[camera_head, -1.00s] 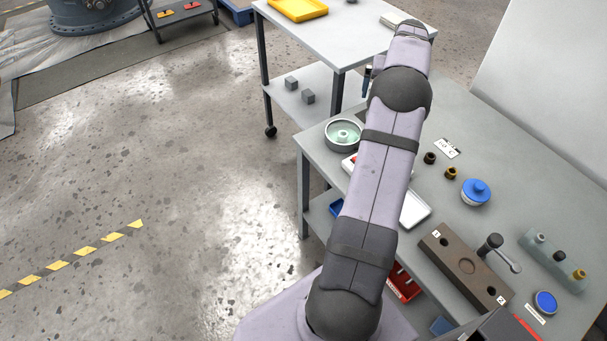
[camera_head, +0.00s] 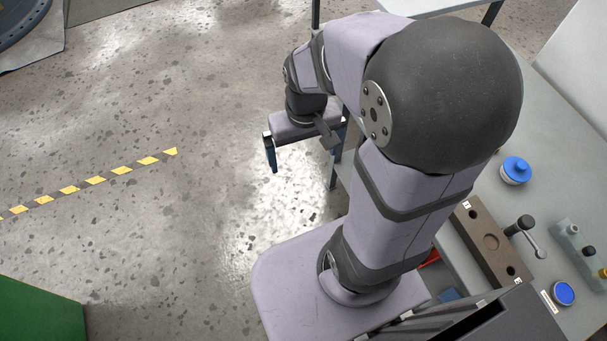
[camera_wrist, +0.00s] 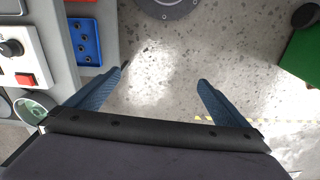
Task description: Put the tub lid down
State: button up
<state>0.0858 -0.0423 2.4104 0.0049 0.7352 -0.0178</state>
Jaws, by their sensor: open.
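A white tub with a blue top (camera_head: 515,170) stands upright on the grey bench, right of my arm in the head view. A flat blue disc (camera_head: 563,293), like a lid, lies nearer the front of the bench beside a small white label. I cannot tell for sure which blue piece is the tub lid. My gripper (camera_head: 306,162) hangs over the open floor left of the bench, well away from both. In the wrist view my gripper (camera_wrist: 160,80) has its blue fingers spread, with only floor between them. My arm hides much of the bench.
A brown block with holes (camera_head: 490,242) and a lever handle (camera_head: 525,225) stand on the bench. The wrist view shows a switch box (camera_wrist: 22,50), a blue tray (camera_wrist: 87,42) and a green dish (camera_wrist: 32,108) at left. A green box (camera_head: 40,312) stands lower left. The floor between is clear.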

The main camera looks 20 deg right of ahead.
jog(key=shift+n, duration=0.4)
jog(key=s, duration=0.1)
jog(key=s+a, duration=0.1)
jog(key=s, duration=0.1)
jog(key=s+a+f, duration=0.1)
jog(key=shift+s+a+f, duration=0.1)
jog(key=shift+s, duration=0.3)
notch_tip(320, 180, up, 12)
jog(key=p, duration=1.2)
notch_tip(320, 180, down, 25)
jog(key=b, duration=2.5)
jog(key=shift+f, duration=0.15)
